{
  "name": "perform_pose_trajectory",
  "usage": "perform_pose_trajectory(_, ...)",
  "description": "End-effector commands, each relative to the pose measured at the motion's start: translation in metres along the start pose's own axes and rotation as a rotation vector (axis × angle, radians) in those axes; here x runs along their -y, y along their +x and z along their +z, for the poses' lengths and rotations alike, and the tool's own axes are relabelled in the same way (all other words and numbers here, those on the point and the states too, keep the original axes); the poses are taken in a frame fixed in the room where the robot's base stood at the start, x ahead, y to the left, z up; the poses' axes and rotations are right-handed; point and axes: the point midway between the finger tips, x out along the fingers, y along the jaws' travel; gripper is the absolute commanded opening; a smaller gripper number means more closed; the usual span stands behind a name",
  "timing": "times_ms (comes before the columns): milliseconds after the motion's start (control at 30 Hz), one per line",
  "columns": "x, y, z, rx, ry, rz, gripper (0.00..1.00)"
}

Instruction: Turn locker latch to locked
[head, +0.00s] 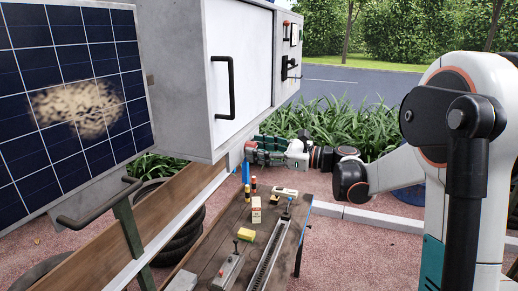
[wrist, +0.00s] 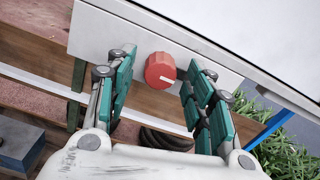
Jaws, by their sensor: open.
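A red round knob (wrist: 160,70) with a short white mark sits on a pale grey panel (wrist: 103,36) in the wrist view. It is the likely latch. The mark lies near its lower edge, slightly tilted. My gripper (wrist: 162,75) is open, with a green-padded finger on each side of the knob and visible gaps to both. In the head view my gripper (head: 258,152) points left, below the white locker's lower edge. A bit of red shows at its fingertips there, and the fingers hide most of it. The locker (head: 240,65) has a black bar handle (head: 222,88) and its door is shut.
A black lever (head: 290,69) and a red button (head: 286,24) are on the cabinet's right face. A solar panel (head: 70,90) hangs at left. A wooden bench (head: 212,257) with several small items stands below my gripper. Tyres (head: 180,240) lie behind the plank.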

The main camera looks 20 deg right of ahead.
Motion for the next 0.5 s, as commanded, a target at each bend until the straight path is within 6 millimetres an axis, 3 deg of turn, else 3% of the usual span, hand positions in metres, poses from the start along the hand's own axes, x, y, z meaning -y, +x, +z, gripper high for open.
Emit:
perform_pose_trajectory(300, 0.0003, 0.0026, -0.0002, 0.0, 0.0, -0.001, 0.48)
perform_pose_trajectory(500, 0.0003, 0.0025, -0.0002, 0.0, 0.0, -0.001, 0.05)
